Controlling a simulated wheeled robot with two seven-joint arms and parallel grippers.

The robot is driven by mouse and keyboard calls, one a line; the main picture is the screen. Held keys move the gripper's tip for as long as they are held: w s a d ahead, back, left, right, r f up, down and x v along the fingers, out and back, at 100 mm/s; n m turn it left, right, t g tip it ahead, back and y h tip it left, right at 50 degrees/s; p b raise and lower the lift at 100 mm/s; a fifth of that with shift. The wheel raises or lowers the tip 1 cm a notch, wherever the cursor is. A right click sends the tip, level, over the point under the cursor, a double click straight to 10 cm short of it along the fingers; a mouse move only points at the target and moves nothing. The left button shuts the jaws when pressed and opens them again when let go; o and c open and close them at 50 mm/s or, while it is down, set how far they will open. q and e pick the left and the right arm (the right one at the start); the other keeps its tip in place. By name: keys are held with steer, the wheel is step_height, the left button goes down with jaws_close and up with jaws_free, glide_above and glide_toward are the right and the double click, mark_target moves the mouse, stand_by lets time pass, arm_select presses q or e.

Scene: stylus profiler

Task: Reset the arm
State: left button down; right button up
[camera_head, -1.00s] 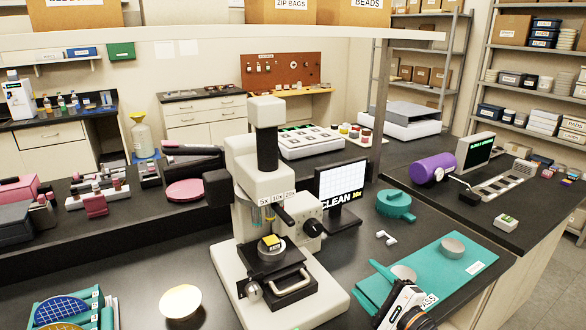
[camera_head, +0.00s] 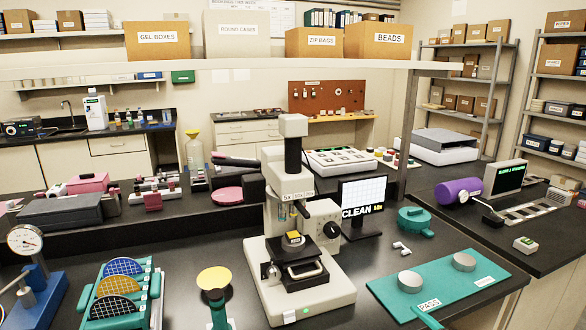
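The white microscope-like instrument (camera_head: 279,185) stands upright in the middle of the bench. A small dark block with a yellow top (camera_head: 294,238) sits on its black stage (camera_head: 301,262). A green light shows at the front of its base. The screen (camera_head: 363,197) beside it reads CLEAN. My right gripper seems to show only as a small teal tip (camera_head: 430,319) at the bottom edge, below the teal PASS mat (camera_head: 437,283); the rest is cut off, so its opening is hidden. My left gripper is out of view.
Two grey discs (camera_head: 410,281) (camera_head: 464,261) rest on the mat. A gold disc (camera_head: 214,279) stands left of the instrument, a teal rack of patterned wafers (camera_head: 150,285) farther left, and a blue dial gauge (camera_head: 25,240) at the left edge. A teal lidded pot (camera_head: 415,219) stands behind the mat.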

steer(key=s+a+f+n+g+h, duration=0.2)
steer(key=s+a+f+n+g, duration=0.45)
steer(key=s+f+n, duration=0.4)
steer(key=s+d+f+n+g+h, duration=0.1)
steer(key=s+f+n+g+h, duration=0.15)
steer(key=s+n, duration=0.4)
steer(key=s+d+f+n+g+h, duration=0.15)
steer(key=s+n+g, duration=0.25)
steer(key=s, duration=0.6)
step_height(320, 180, down, 24)
steer(key=s+d+f+g, duration=0.2)
steer(key=s+d+f, duration=0.1)
steer(key=s+f, duration=1.4)
steer(key=shift+s+f+h, duration=0.25)
steer(key=shift+f+h, duration=0.05)
steer(key=shift+f, duration=0.3)
